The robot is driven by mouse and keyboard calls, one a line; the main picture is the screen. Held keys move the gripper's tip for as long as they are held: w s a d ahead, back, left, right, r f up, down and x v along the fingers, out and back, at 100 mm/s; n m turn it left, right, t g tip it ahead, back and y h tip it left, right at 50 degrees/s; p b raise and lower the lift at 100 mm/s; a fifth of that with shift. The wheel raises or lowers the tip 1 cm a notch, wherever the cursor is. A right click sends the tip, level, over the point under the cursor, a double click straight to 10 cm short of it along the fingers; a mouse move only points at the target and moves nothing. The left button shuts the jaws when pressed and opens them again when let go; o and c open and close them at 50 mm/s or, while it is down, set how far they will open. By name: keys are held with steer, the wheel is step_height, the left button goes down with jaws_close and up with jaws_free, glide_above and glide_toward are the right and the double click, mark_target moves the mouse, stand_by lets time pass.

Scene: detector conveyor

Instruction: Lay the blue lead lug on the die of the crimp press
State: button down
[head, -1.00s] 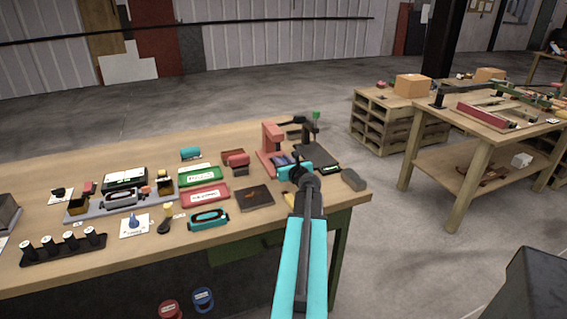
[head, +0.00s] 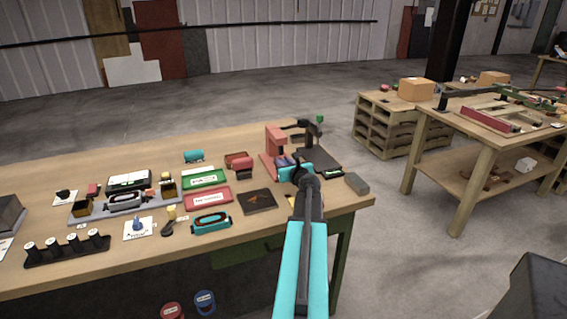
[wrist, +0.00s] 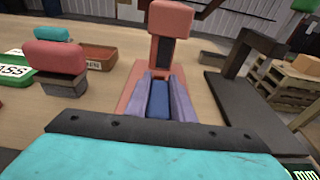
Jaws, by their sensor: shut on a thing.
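My gripper (wrist: 158,82), with its teal body (wrist: 160,157) and dark plate, points at the pink crimp press (head: 275,138). Its two purple-grey fingers are closed on the sides of a blue block, the blue lead lug (wrist: 158,100). The upright head of the press (wrist: 171,18) stands just beyond the fingertips, and its pink base shows on both sides of them. The die is hidden behind the fingers and lug. I cannot tell whether the lug touches it. In the head view my gripper (head: 284,161) is in front of the press, with the lug barely visible.
A dark stand (head: 318,160) is close right of the press, with a grey block (head: 356,184) nearer the bench edge. A red-topped stamp (wrist: 55,60) and green tray (head: 204,179) are to the left. A dark square pad (head: 257,201) lies in front.

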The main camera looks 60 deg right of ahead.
steer(key=shift+f, duration=0.2)
stand_by(0.5)
steer(key=c, duration=1.5)
jaws_free()
steer(key=shift+o, duration=0.2)
steer(key=shift+s+a, duration=0.1)
steer(key=shift+s, duration=0.05)
steer(key=shift+b+v, duration=0.7)
steer(key=shift+v, duration=4.85)
steer(key=shift+r+p, duration=0.2)
steer(key=shift+p, duration=0.35)
steer(key=p+v, duration=0.2)
steer(key=p, duration=0.2)
steer(key=shift+p, duration=0.3)
steer(key=shift+a, duration=0.1)
steer(key=shift+s+a+f+p, duration=0.1)
steer(key=shift+s+p, duration=0.05)
steer(key=shift+p, duration=0.2)
